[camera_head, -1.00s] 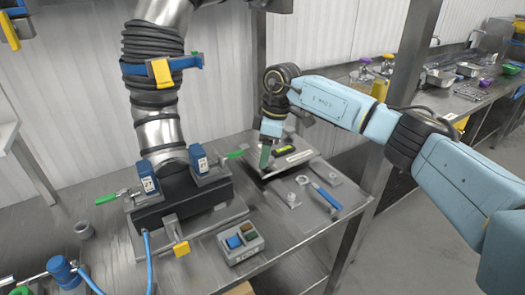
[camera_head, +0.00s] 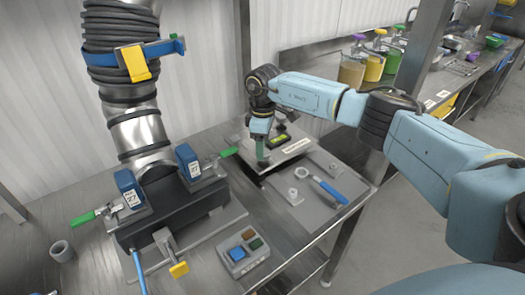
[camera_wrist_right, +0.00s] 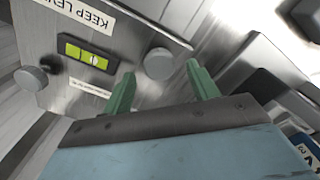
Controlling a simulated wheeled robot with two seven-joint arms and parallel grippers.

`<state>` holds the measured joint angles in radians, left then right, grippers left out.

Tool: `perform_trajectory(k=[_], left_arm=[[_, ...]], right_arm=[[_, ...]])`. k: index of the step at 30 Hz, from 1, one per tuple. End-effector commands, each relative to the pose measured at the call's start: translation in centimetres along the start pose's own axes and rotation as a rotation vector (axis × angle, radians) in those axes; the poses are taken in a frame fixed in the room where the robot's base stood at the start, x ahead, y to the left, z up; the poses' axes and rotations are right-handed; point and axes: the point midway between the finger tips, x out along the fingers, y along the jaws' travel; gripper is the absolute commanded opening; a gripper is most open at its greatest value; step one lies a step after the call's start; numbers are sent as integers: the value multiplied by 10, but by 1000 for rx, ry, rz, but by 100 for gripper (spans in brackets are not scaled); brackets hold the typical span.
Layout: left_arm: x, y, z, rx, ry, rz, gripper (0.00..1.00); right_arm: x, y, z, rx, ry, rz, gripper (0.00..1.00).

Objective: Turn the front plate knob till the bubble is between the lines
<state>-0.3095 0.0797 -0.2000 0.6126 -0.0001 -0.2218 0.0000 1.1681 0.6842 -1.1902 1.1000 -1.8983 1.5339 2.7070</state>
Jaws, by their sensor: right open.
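A metal plate (camera_head: 294,150) with a green-yellow bubble vial (camera_head: 279,141) lies on the table. In the right wrist view the plate (camera_wrist_right: 130,45) carries the vial (camera_wrist_right: 86,53), a round grey knob (camera_wrist_right: 159,63) and another knob (camera_wrist_right: 30,79) at the left. A pale bubble seems to sit toward the vial's right side; its place against the lines is hard to tell. My right gripper (camera_head: 262,161) is over the plate's near left corner. Its green fingers (camera_wrist_right: 160,75) are open, one on each side of the first knob, with gaps visible. My left gripper is not in view.
A button box (camera_head: 243,253) stands nearer. A dark clamp base (camera_head: 168,218) with a large ribbed pipe (camera_head: 138,130) stands left.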

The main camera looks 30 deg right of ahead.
Motion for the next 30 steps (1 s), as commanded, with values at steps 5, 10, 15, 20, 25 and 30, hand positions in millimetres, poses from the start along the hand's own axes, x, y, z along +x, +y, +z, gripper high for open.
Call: perform_trajectory(k=[5, 10, 15, 20, 25, 30], left_arm=[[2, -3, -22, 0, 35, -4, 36], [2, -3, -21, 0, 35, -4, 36], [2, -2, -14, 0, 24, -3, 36], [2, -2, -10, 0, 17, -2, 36], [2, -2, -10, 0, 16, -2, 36], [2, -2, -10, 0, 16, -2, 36]], right_arm=[[22, 0, 0, -1, 0, -1, 59], [28, 0, 0, -2, 1, 1, 59], [28, 0, 0, -2, 1, 1, 59], [28, 0, 0, -2, 1, 1, 46], [28, 0, 0, -2, 1, 0, 24], [28, 0, 0, -3, 1, 0, 15]])
